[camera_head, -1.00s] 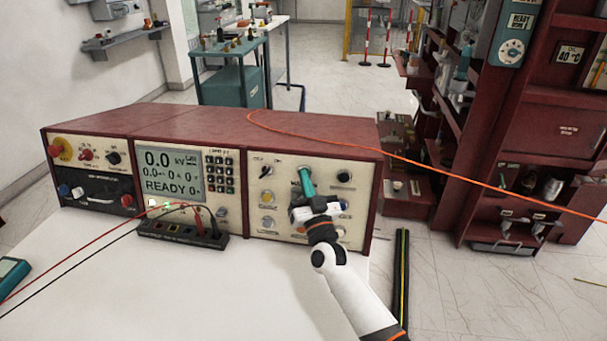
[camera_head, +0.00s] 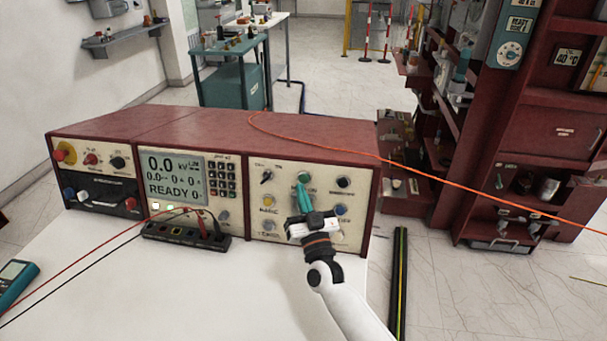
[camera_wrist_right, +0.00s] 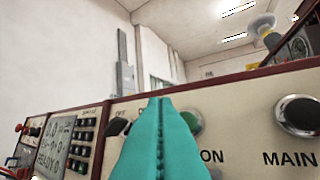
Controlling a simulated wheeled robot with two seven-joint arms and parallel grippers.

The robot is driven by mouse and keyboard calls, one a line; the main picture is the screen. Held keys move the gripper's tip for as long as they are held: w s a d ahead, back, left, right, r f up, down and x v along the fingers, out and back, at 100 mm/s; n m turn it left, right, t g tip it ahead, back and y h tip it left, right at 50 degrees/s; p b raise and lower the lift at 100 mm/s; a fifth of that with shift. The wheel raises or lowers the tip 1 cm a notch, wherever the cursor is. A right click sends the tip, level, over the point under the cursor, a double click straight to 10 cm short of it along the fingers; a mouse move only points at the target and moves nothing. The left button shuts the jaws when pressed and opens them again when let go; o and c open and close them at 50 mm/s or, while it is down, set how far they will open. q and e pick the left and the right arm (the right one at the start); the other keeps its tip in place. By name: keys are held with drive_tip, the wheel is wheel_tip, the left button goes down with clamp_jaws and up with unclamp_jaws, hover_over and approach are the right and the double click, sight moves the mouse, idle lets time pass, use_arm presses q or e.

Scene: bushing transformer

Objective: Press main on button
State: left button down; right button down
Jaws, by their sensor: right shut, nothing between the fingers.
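The green button (camera_head: 304,177) sits at the top middle of the control panel's right section. In the right wrist view the green button (camera_wrist_right: 191,122) is partly hidden behind my fingers, with "ON" readable below it and the rest of its label covered. My right gripper (camera_head: 301,187) has teal fingers, shut together and empty, pointing up at the panel just below the green button. In the right wrist view the shut fingers (camera_wrist_right: 160,102) stand just left of the button. I cannot tell whether they touch the panel. My left gripper is out of view.
A black button (camera_wrist_right: 298,115) labelled "MAIN" is to the right of the green one. A yellow button (camera_head: 268,201) and a rotary switch (camera_head: 266,177) are to the left. The display (camera_head: 174,178) reads READY. A socket block (camera_head: 186,236) with leads lies in front.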

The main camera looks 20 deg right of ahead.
drive_tip(key=shift+s+a+r+p, duration=0.15)
drive_tip(key=shift+s+a+p, duration=0.15)
drive_tip(key=shift+s, duration=0.2)
drive_tip(key=shift+s+a+r+p, duration=0.1)
drive_tip(key=shift+s+a+p, duration=0.15)
drive_tip(key=shift+s, duration=0.2)
idle(0.6)
